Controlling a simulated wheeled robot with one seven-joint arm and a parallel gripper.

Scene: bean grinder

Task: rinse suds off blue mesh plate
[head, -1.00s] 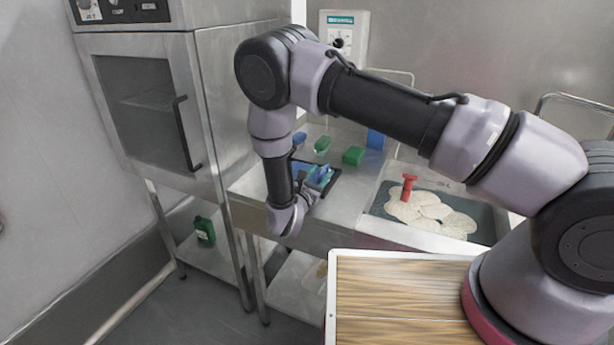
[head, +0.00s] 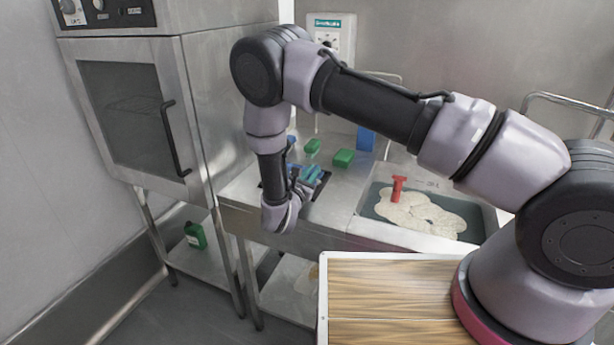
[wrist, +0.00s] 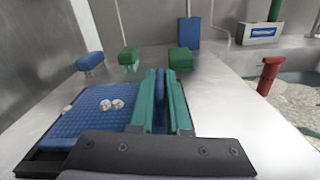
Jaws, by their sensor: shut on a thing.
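The blue mesh plate (wrist: 85,130) lies at the left of the wrist view, over a black tray (wrist: 40,162). White blobs of suds (wrist: 112,104) sit on its surface. My gripper (wrist: 160,100) has teal fingers and stands at the plate's right side. It is shut on a narrow upright blue piece (wrist: 160,84). The fingers hide its lower part, so I cannot tell whether it belongs to the plate. In the head view my gripper (head: 308,175) is over the steel counter, left of the sink, and the arm partly hides the tray.
Two green blocks (wrist: 180,58) (wrist: 129,58), a small blue block (wrist: 89,62) and an upright blue box (wrist: 189,30) stand behind on the counter. The sink (head: 420,209) at right holds pale foam and a red-handled thing (head: 398,189). A steel oven (head: 130,110) stands left.

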